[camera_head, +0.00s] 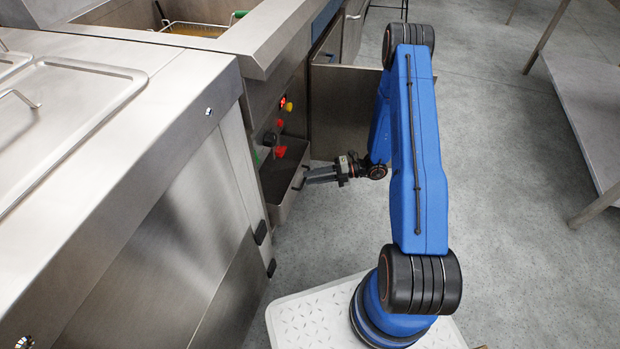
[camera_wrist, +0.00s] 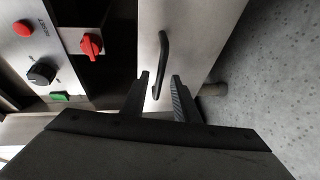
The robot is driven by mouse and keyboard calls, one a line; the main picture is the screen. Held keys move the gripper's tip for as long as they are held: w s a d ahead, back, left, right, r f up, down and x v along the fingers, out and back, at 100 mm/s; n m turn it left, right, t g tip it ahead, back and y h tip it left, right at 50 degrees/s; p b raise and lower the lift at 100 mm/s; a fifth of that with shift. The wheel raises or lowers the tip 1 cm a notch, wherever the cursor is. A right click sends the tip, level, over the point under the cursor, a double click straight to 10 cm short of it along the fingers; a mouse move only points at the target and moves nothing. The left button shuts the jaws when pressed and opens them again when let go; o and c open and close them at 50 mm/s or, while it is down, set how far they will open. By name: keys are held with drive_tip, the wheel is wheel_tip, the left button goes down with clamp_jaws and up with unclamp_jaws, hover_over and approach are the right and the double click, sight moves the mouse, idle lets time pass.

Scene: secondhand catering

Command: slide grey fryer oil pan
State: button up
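The grey fryer oil pan (camera_head: 280,203) sits low in the fryer's open front, below the controls, with part of it sticking out. Its flat grey front (camera_wrist: 191,40) fills the upper middle of the wrist view. The pan's dark bar handle (camera_wrist: 163,52) runs across that front. My gripper (camera_head: 310,175) is at the pan's front by the handle, reaching in from the right. In the wrist view my gripper (camera_wrist: 160,76) is open, and the handle's near end shows between its two fingers. I cannot tell whether the fingers touch the handle. The pan's inside is mostly hidden.
The fryer panel carries a red knob (camera_wrist: 92,44), a black knob (camera_wrist: 41,72) and a green switch (camera_wrist: 60,97). An open cabinet door (camera_head: 346,104) stands behind my gripper. A steel counter (camera_head: 190,95) is at left. Grey floor (camera_head: 500,200) is clear to the right, before a metal table (camera_head: 590,100).

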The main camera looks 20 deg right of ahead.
drive_tip(key=shift+w+a+f, duration=0.1)
drive_tip(key=shift+a, duration=0.45)
clamp_jaws()
drive_tip(key=w+a, duration=0.5)
drive_tip(key=a, duration=0.2)
drive_tip(key=shift+w, duration=0.2)
drive_tip(key=shift+a, duration=0.1)
unclamp_jaws()
drive_tip(key=shift+a, duration=0.1)
drive_tip(key=v, duration=1.7)
drive_tip(key=shift+d, duration=0.25)
